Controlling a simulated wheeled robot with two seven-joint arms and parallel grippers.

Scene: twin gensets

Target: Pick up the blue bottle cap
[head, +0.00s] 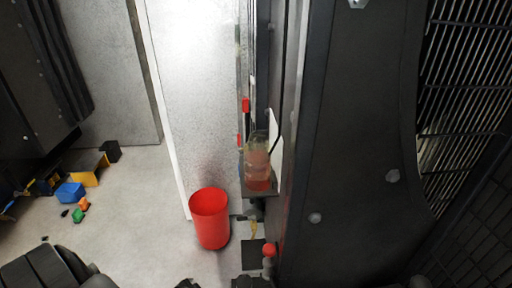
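I cannot make out a blue bottle cap for certain. A blue blocky object (70,192) lies on the floor at the left in the head view, among other small coloured pieces. It is too small to tell whether it is a cap. Dark rounded parts show at the lower left edge and may be my own arm. No fingertips of my left or right gripper can be made out.
A red bin (210,218) stands on the floor against a pale wall panel. Green (77,215) and yellow (85,179) pieces lie near the blue one. A tall dark machine housing (350,140) fills the right. The floor between bin and pieces is mostly clear.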

